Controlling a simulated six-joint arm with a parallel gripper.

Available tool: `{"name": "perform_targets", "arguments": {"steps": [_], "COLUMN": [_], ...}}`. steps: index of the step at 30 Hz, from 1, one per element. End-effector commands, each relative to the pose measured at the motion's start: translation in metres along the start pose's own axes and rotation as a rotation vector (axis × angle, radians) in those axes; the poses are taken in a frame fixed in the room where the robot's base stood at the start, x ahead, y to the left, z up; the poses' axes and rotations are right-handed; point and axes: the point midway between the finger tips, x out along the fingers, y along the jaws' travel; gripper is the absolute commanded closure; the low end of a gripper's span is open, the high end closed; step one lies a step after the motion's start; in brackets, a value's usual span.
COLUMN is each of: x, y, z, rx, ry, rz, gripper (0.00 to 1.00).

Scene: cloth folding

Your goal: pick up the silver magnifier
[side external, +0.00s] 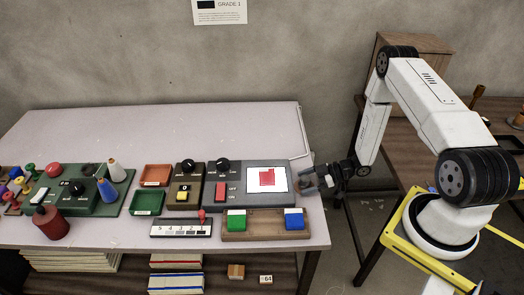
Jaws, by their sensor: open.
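I cannot make out a silver magnifier in the side external view. My gripper (309,181) is open, with its grey fingers pointing left. It hangs at the right end of the pale table (130,125), just right of the panel with the white screen. I see nothing held between its fingers.
A grey panel with a white screen (266,179) and a wooden tray (265,226) with a green block (236,220) and a blue block (295,220) are nearest my gripper. Orange (156,174) and green bins (147,203) stand farther left. The table's back half is clear.

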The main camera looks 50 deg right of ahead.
Motion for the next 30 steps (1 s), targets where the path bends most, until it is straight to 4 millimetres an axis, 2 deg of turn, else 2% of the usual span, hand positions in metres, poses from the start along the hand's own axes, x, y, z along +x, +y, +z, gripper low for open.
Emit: {"name": "perform_targets", "arguments": {"steps": [4, 18, 23, 27, 28, 30], "x": [0.0055, 0.0053, 0.0052, 0.0052, 0.0052, 0.0052], "y": [-0.0003, -0.0001, -0.0001, -0.0001, -0.0001, -0.0001], "z": [-0.0001, -0.0001, -0.0001, -0.0001, -0.0002, -0.0002], "rx": [-0.001, 0.000, 0.000, 0.000, 0.000, 0.000], "ry": [0.000, 0.000, 0.000, 0.000, 0.000, 0.000], "rz": [-0.001, 0.000, 0.000, 0.000, 0.000, 0.000], "gripper": [0.00, 0.00, 0.51, 0.95, 1.00, 1.00]}}
